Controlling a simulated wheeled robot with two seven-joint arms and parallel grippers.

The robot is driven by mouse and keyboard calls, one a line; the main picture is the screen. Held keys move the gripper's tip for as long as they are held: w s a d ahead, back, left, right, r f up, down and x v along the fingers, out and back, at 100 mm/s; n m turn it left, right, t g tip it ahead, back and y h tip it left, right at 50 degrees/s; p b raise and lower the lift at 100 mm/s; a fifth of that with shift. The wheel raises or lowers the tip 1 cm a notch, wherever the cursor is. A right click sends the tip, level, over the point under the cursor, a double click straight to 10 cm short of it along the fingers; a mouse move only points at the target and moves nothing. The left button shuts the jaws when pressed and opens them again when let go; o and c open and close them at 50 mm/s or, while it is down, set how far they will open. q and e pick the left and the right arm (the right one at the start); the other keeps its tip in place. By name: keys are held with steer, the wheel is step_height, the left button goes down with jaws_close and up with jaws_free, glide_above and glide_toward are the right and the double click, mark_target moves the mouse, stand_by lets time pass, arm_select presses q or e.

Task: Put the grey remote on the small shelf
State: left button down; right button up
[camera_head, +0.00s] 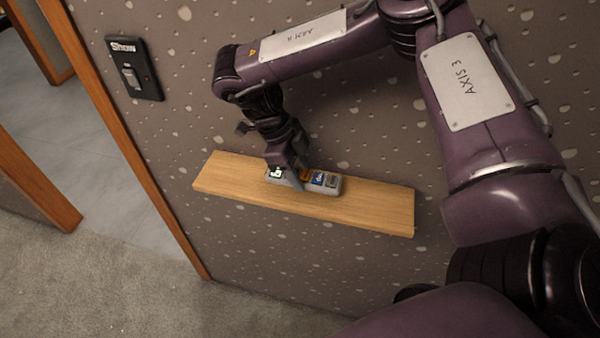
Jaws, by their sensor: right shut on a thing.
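The small wooden shelf (375,207) is fixed to the speckled wall in the middle of the head view. The grey remote (327,187) lies lengthwise along the shelf, near its middle, with colored buttons or labels on its top. It appears to rest on the shelf board, but I cannot tell for sure that it touches. My right gripper (287,178) reaches down from above and is shut on the remote near its left end. The fingers hide part of that end. My left gripper is not in view.
A black wall plate marked "Show" (135,68) with a light switch is on the wall at the upper left. A wooden door frame (130,140) stands left of the shelf. The shelf's left and right ends are bare. Grey carpet (110,290) lies below.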

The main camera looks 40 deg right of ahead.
steer(key=shift+s+f, duration=0.1)
steer(key=shift+f, duration=0.6)
steer(key=shift+d+f+p, duration=0.1)
steer(key=shift+f+p, duration=0.05)
steer(key=shift+p, duration=0.35)
steer(key=shift+w+d+f, duration=0.15)
steer(key=shift+w+f, duration=0.15)
steer(key=o, duration=1.1)
steer(key=shift+f, duration=0.1)
steer(key=shift+c, duration=0.2)
